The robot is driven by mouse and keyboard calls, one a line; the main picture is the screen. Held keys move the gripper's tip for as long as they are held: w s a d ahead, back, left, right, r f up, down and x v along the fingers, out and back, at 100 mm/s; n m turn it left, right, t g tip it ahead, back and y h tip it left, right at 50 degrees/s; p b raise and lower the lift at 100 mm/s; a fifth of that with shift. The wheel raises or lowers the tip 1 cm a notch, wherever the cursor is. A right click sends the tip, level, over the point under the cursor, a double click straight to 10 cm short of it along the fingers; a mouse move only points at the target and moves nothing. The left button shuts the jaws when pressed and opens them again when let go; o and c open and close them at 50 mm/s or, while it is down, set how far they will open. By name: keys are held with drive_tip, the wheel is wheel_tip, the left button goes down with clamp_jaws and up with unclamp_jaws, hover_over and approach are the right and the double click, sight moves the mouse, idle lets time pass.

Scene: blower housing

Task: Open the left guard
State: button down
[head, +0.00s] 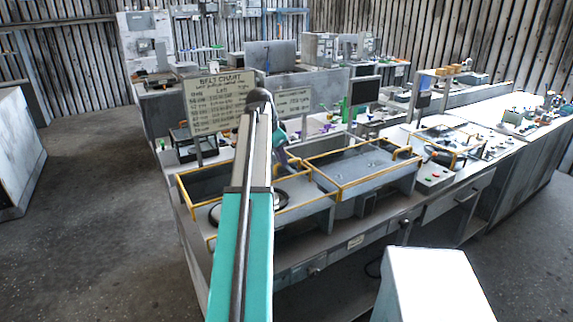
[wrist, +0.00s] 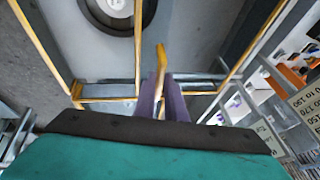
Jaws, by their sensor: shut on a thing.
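The left guard (head: 190,205) is a yellow-edged frame over the left bay of the bench, partly hidden behind my arm in the head view. In the wrist view its yellow edge (wrist: 105,99) crosses the picture, and a dark-rimmed round disc (wrist: 118,8) lies beyond. My gripper (head: 282,158) is at the back of this bay, its purple fingers pointing down. In the wrist view the gripper (wrist: 163,92) is shut on a yellow handle (wrist: 160,58) between the fingers. I cannot tell whether the guard is raised at all.
A second yellow-edged guard (head: 345,180) lies to the right. A belt chart sign (head: 215,103) and another sign (head: 294,101) stand close behind the bench, near my arm. A dark monitor (head: 365,91) is further right. Open floor (head: 90,220) lies left of the bench.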

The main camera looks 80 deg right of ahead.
drive_tip(key=w+d, duration=0.3)
drive_tip(key=w+d+b, duration=0.1)
drive_tip(key=w+d, duration=0.2)
drive_tip(key=d, duration=0.1)
drive_tip(key=shift+w+d, duration=0.2)
drive_tip(key=shift+d, duration=0.1)
drive_tip(key=c, duration=1.8)
unclamp_jaws()
drive_tip(key=shift+b+v, duration=1.45)
drive_tip(key=shift+v, duration=5.5)
drive_tip(key=shift+s+r, duration=0.1)
drive_tip(key=shift+s, duration=0.05)
